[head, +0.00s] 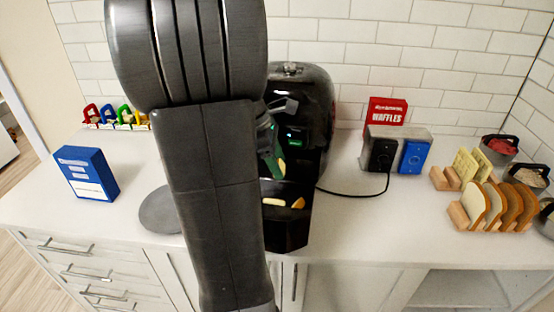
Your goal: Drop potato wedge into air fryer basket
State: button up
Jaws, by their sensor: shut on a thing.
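The air fryer (315,95) is black and stands at the back of the counter, partly hidden by my arm. Its basket (290,236) is pulled out at the front. Inside the basket lie a golden potato wedge (298,203) and a paler piece (273,202). My gripper (280,172) is above the back part of the basket, close to the air fryer's front. It is shut on a small yellowish potato wedge, of which only a sliver shows. My arm hides most of the gripper and the basket's left side.
A grey round plate (158,212) lies left of the basket, partly behind my arm. A blue box (86,173) stands further left. To the right are a toaster (410,145), a red waffles box (387,111), a cable and bread slices in a rack (459,215). The counter at front right is clear.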

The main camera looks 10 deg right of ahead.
jog(key=o, duration=1)
jog(key=shift+o, duration=0.2)
jog(key=v, duration=1.4)
jog(key=shift+f, duration=0.1)
jog(key=x, duration=0.8)
jog(key=p+x, duration=0.1)
jog(key=x, duration=0.3)
jog(key=shift+d+f, duration=0.3)
jog(key=shift+d, duration=0.1)
jog(key=shift+r+p, duration=1.15)
jog(key=shift+s, duration=0.1)
